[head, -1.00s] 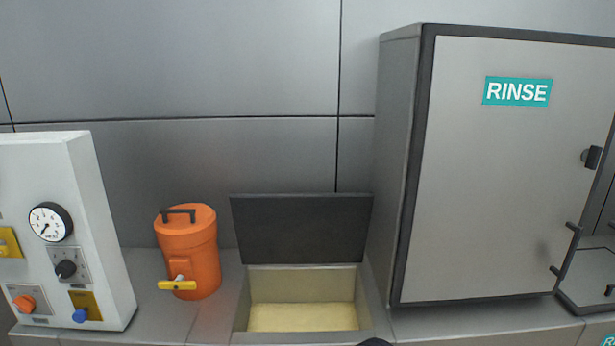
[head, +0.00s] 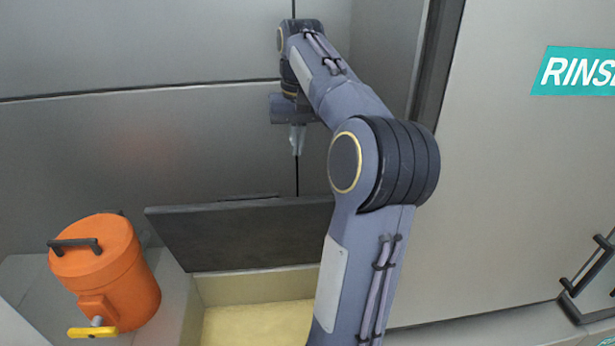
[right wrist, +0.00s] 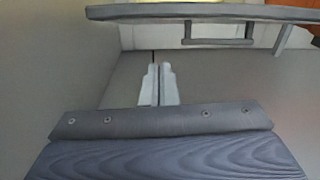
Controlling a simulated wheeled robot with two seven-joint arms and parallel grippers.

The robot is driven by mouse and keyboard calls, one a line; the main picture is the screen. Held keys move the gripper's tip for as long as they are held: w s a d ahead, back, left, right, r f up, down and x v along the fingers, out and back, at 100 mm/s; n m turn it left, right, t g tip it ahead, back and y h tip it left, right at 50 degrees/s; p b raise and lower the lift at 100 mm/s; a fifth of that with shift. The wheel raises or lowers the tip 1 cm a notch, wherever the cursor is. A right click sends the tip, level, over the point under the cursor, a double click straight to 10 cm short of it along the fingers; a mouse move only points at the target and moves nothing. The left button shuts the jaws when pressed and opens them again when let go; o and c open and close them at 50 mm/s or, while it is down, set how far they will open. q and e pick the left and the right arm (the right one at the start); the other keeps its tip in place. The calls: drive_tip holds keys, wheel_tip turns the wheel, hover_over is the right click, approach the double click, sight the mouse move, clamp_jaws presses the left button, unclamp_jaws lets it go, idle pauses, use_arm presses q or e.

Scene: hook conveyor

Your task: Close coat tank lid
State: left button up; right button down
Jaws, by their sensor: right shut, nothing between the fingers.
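The coat tank (head: 255,285) is an open bin with a pale yellow content. Its dark lid (head: 240,235) stands raised at the back of the opening. Part of the lid's right side is hidden behind my right arm. My right gripper (head: 297,150) points down, shut and empty, behind and above the lid's top edge. In the right wrist view its fingers (right wrist: 158,85) are together, apart from the lid (right wrist: 200,12), which crosses the top with its handle (right wrist: 218,41). My left gripper is not in view.
An orange drum (head: 105,275) with a yellow tap stands left of the tank. The large cabinet labelled RINSE (head: 510,180) stands close on the right. A grey wall (head: 130,140) closes off the back.

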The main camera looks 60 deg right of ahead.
drive_tip(key=shift+m+g, duration=0.3)
drive_tip(key=shift+m, duration=0.1)
drive_tip(key=s+f, duration=0.1)
drive_tip(key=f, duration=0.2)
drive_tip(key=s+f, duration=0.1)
drive_tip(key=f, duration=0.2)
drive_tip(key=s+f, duration=0.1)
drive_tip(key=f, duration=0.2)
drive_tip(key=shift+a+f+b, duration=0.2)
drive_tip(key=shift+f+b, duration=0.05)
drive_tip(key=shift+b, duration=0.05)
drive_tip(key=shift+f, duration=0.15)
